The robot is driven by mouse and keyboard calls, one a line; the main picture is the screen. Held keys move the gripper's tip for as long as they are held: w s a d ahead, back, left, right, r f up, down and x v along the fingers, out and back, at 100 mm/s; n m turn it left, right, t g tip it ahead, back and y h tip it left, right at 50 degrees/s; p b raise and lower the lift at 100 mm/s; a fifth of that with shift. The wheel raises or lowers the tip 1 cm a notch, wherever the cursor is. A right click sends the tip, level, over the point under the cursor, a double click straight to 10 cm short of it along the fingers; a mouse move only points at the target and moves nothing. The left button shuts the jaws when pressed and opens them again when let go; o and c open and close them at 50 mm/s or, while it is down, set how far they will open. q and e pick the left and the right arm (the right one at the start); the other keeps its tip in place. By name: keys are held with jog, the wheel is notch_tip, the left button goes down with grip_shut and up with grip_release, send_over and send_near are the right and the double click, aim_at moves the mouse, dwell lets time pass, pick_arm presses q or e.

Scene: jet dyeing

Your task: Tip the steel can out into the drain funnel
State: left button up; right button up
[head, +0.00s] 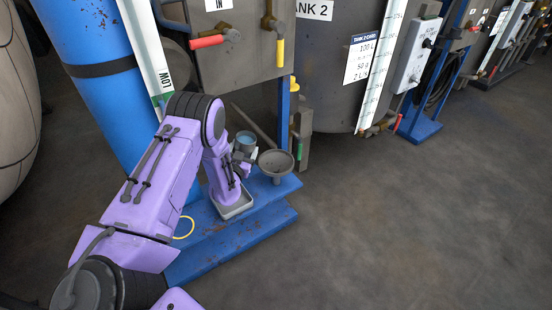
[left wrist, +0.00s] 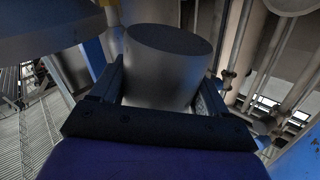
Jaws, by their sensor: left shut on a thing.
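The steel can (head: 245,145) is held by my left gripper (head: 243,157) in the head view. It looks about upright, with blue liquid showing in its open top. The drain funnel (head: 276,161), a grey bowl on a stem, stands just to the right of the can; the can is beside it, not over its middle. In the left wrist view the can (left wrist: 165,70) sits between the two fingers of my left gripper (left wrist: 160,95), which are shut on its sides. The can's inside is hidden there. My right gripper is in neither view.
A grey tray (head: 235,206) rests on the blue plinth (head: 225,241) below my left wrist, with a yellow ring (head: 184,228) nearby. A blue column (head: 105,95) and the grey tank (head: 338,75) stand behind. Open floor (head: 420,220) lies to the right.

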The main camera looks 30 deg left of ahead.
aim_at(249, 150)
pick_arm(q)
jog(key=shift+w+d+r+m+p, duration=0.25)
jog(key=shift+d+r+m, duration=0.1)
jog(key=shift+m, duration=0.35)
jog(key=shift+w+d+r+m+p, duration=0.15)
jog(key=shift+d+r+m+p, duration=0.15)
jog(key=shift+m, duration=0.4)
dwell(0.4)
jog(key=shift+w+d+f+m+g+b, duration=0.25)
jog(key=shift+d+m+g+b, duration=0.15)
jog(key=shift+m, duration=0.4)
dwell(0.6)
jog(key=shift+d+r+m+p, duration=0.1)
jog(key=shift+r+m+p, duration=0.35)
jog(key=shift+m, duration=0.35)
dwell(0.5)
jog(key=shift+f+m+y+b, duration=0.2)
jog(key=shift+m+y+b, duration=0.15)
jog(key=shift+m, duration=0.45)
dwell(0.6)
jog(key=shift+r+m+g+p, duration=0.35)
jog(key=shift+r+m, duration=0.15)
jog(key=shift+m, duration=0.2)
dwell(0.8)
jog(key=shift+f+m, duration=0.1)
jog(key=shift+m, duration=0.2)
